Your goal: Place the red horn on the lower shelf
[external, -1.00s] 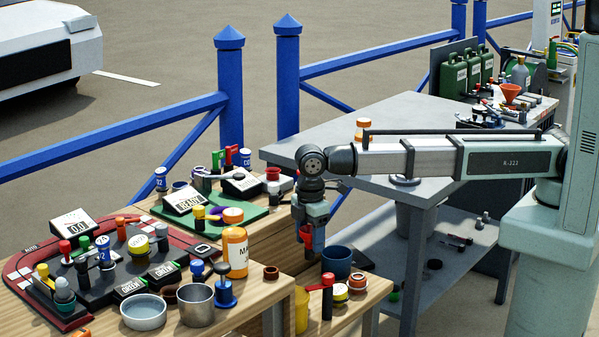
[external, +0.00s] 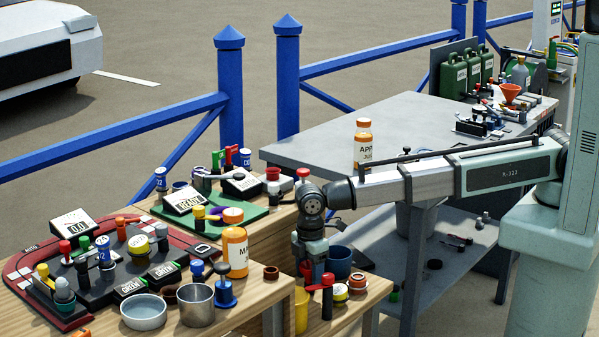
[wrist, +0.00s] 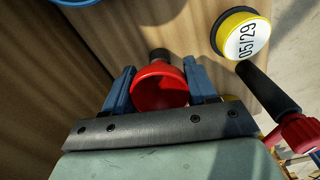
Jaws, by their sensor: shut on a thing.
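The red horn (wrist: 160,88) has a flared red bell and a dark end, and it sits between the two blue fingers of my gripper (wrist: 158,78) in the wrist view. In the external view my gripper (external: 313,274) points down over the lower wooden shelf (external: 350,314), and a bit of the horn's red (external: 305,268) shows at its left side. The shelf's bare wood (wrist: 205,30) lies behind the horn in the wrist view. I cannot tell whether the horn touches the shelf.
A black item with a red top (external: 327,296) stands close in front of my gripper. A blue pot (external: 338,262) is right behind it. A yellow-rimmed lid marked 05/29 (wrist: 241,36) lies to the right. The higher wooden table (external: 250,318) stands to the left.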

